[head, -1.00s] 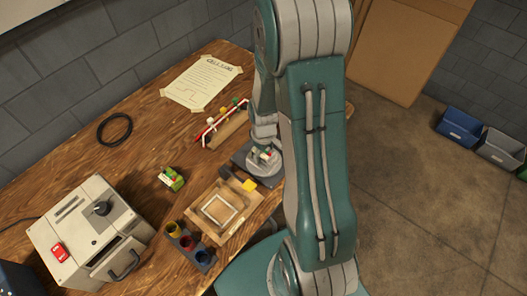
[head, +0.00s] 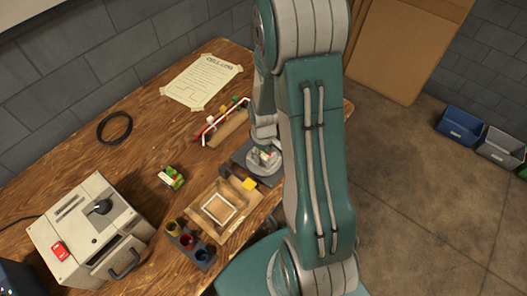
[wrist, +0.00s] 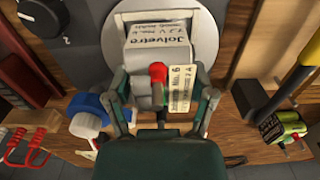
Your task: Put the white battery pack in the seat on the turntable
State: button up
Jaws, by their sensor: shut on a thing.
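The white battery pack (wrist: 158,50) has printed lettering and is held between the fingers of my gripper (wrist: 164,96) in the wrist view. A red knob and a pale printed tag sit at its near end. The turntable (wrist: 208,40) is a pale round disc behind the pack. A rectangular seat frame (wrist: 150,15) shows at the pack's far end. I cannot tell whether the pack is inside the seat or just above it. In the head view my gripper (head: 265,150) is over the turntable (head: 262,168), largely hidden by my arm.
A green-and-white pack (head: 171,178) lies on the wooden bench. A wooden frame tray (head: 220,208), a rack of coloured cups (head: 188,242), a beige charger box (head: 88,235) and a red-and-white rod rack (head: 226,122) stand around. Bare bench lies left of the paper sheet (head: 202,82).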

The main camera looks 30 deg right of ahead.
jog(key=shift+f, duration=0.1)
jog(key=o, duration=1.3)
jog(key=shift+c, duration=0.2)
jog(key=shift+r, duration=3.5)
